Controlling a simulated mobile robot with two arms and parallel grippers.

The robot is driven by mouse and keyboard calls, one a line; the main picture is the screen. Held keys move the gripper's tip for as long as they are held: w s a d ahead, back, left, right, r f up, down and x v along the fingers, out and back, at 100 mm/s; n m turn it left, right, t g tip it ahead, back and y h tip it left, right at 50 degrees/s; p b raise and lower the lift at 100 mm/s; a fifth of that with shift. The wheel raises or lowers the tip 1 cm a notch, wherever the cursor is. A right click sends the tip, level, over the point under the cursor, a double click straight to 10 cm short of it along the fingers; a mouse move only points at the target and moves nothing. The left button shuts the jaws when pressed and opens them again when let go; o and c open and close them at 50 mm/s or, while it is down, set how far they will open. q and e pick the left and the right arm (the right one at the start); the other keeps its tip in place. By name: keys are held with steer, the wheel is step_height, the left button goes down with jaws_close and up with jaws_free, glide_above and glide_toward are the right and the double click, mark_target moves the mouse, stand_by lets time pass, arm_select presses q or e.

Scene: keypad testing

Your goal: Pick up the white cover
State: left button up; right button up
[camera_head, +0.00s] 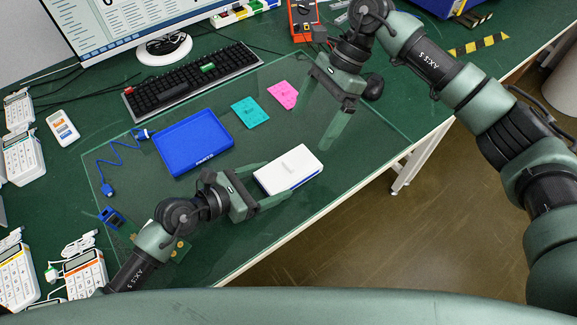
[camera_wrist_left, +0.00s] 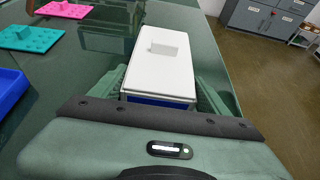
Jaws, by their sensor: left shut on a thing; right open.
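The white cover (camera_head: 290,167) is a flat white block with a small raised knob on top and a blue lower edge. It also shows in the left wrist view (camera_wrist_left: 160,72), lengthwise between the fingers. My left gripper (camera_head: 268,184) is shut on the white cover, with one finger along each long side. The cover is at or just above the glass mat; I cannot tell whether it touches. My right gripper (camera_head: 337,122) is open and empty, up and to the right of the cover.
A blue tray (camera_head: 193,142), a teal plate (camera_head: 250,112) and a pink plate (camera_head: 284,95) lie on the glass mat (camera_head: 385,150). A black keyboard (camera_head: 190,80) lies behind. A blue cable (camera_head: 118,160) is at left. White keypads (camera_head: 22,157) line the left edge.

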mark_target(289, 164)
steer(key=s+a+f, duration=0.1)
steer(key=f, duration=0.2)
steer(key=s+a+f+n, duration=0.1)
steer(key=a+f, duration=0.1)
steer(key=f, duration=0.2)
steer(key=s+a+f+n, duration=0.1)
steer(key=f, duration=0.2)
steer(key=shift+s+a+f+y, duration=0.15)
steer(key=shift+a+y, duration=0.15)
steer(key=c, duration=1.4)
